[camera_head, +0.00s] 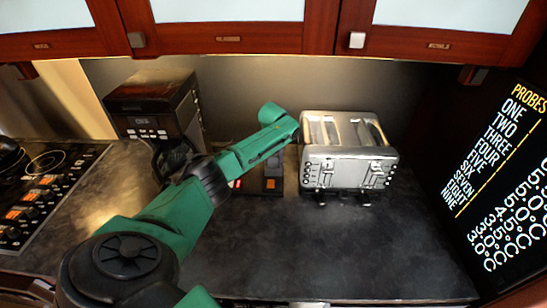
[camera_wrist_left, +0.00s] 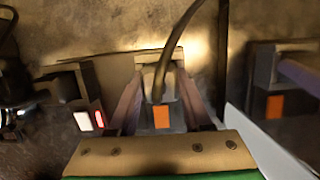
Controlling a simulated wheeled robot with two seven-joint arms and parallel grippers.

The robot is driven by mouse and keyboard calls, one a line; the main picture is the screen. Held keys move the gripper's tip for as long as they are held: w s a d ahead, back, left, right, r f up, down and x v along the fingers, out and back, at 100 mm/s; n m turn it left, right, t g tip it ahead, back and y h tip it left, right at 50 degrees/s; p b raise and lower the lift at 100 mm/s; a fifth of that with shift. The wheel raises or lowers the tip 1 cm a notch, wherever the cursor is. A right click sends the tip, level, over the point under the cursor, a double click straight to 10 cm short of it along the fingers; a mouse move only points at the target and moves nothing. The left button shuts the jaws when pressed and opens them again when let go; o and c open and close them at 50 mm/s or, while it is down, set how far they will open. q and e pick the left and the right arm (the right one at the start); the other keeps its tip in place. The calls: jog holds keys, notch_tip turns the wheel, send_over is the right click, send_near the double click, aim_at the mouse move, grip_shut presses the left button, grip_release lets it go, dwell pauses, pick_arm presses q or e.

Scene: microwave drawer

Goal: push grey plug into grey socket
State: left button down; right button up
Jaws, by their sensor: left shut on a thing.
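In the left wrist view my left gripper (camera_wrist_left: 160,98) is shut on a grey plug (camera_wrist_left: 161,85) with an orange square on its face. A black cable runs up from the plug and crosses in front of it. What lies behind the plug is mostly covered, so I cannot tell whether it touches the grey socket. In the head view my left arm reaches to the back, between coffee machine and toaster. Its fingers are hidden there. A grey block with an orange mark (camera_head: 271,184) stands below the forearm; I cannot tell if it is plug or socket. My right gripper is out of view.
A steel toaster (camera_head: 345,155) stands right of my arm, and a dark coffee machine (camera_head: 150,105) stands left. A block with red and white lights (camera_wrist_left: 88,120) lies left of the plug; a grey piece with an orange mark (camera_wrist_left: 275,106) lies right. The front counter (camera_head: 320,250) is clear.

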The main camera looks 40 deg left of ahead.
pick_arm(q)
jog(key=shift+f, duration=0.15)
jog(key=shift+c, duration=1.3)
grip_release()
jog(key=b+v, duration=0.3)
jog(key=v, duration=1.1)
jog(key=shift+r, duration=0.3)
jog(key=shift+d+f, duration=0.1)
